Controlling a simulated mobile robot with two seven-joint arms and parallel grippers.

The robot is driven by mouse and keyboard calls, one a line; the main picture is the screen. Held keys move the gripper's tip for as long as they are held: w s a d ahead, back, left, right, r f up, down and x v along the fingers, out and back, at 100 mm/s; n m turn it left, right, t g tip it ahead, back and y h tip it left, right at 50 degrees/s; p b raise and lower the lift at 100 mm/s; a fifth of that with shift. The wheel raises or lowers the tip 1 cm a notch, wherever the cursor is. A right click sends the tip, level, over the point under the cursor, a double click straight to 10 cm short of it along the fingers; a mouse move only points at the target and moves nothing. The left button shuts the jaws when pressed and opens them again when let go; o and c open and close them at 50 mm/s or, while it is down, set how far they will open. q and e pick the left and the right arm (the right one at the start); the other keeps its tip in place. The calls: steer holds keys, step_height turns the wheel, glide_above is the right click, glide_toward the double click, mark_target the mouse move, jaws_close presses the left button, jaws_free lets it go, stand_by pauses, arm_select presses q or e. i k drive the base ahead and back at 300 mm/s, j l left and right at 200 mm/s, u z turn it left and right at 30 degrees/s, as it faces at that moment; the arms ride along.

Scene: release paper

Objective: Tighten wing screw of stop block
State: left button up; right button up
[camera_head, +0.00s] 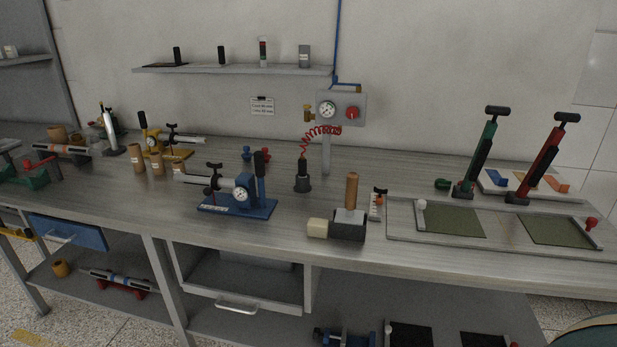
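No gripper of mine is in the view. I cannot tell for certain which part is the stop block. A blue bench device (237,206) with a round dial and an upright black lever stands near the table's front edge. A black wing-shaped screw (214,166) stands at its left, by a pale cylinder. A similar yellow device (178,155) stands further back, also with a black wing-shaped screw (172,127). A small white scaled piece with a black wing-like top (377,203) stands by the right-hand tray. How tight any screw sits cannot be seen.
A dark block with a wooden handle (350,221) stands at the front edge beside a cream block (317,228). A grey tray (512,233) with two green mats lies at right, with green and red levers behind. An open drawer (240,291) sits below.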

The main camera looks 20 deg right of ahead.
mark_target(380, 192)
steer(key=z, duration=1.25)
